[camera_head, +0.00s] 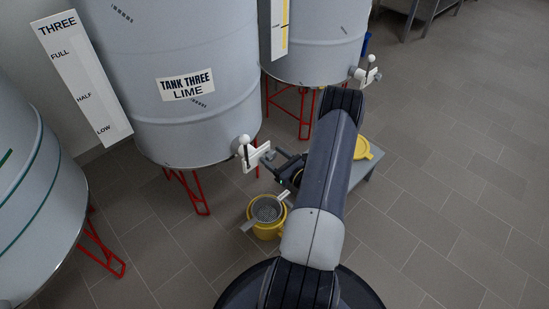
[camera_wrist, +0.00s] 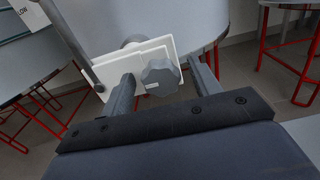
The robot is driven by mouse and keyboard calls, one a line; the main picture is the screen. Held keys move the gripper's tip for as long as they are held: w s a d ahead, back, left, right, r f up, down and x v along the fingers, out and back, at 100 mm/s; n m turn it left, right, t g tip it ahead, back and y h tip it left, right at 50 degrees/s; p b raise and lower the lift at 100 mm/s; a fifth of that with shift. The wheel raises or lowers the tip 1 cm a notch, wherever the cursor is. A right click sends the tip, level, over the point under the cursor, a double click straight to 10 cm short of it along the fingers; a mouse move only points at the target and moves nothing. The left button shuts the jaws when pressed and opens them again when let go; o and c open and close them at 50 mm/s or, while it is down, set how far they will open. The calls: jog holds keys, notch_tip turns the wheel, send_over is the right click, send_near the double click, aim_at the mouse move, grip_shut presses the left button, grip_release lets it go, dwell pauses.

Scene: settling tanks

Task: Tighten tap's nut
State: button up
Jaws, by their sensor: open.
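The tap (camera_head: 243,146) sticks out low on the front of tank three (camera_head: 165,60), with a white plate (camera_head: 256,158) at its outer end. In the wrist view, the tap's nut (camera_wrist: 160,78) is a grey lobed knob in front of the white plate (camera_wrist: 115,70). My gripper (camera_head: 277,160) reaches to the tap from the right. In the wrist view my gripper (camera_wrist: 161,70) is open, with one finger on each side of the nut. A gap shows between the nut and each finger. My arm hides part of the gripper in the head view.
A yellow bucket (camera_head: 267,230) with a strainer (camera_head: 266,209) on top stands below the tap. A low grey table (camera_head: 362,171) with a yellow item (camera_head: 364,150) is partly behind my arm. Another tank (camera_head: 315,45) with a tap (camera_head: 368,73) stands behind. Floor at right is clear.

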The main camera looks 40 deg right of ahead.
jog(key=c, duration=1)
jog(key=m, duration=0.4)
jog(key=shift+d, duration=0.1)
jog(key=m, duration=0.9)
jog(key=shift+d+f+m, duration=0.1)
jog(key=shift+f+m, duration=0.05)
jog(key=shift+m, duration=0.15)
jog(key=shift+f+m+p, duration=0.1)
jog(key=shift+m+p, duration=0.35)
jog(key=shift+m, duration=1.65)
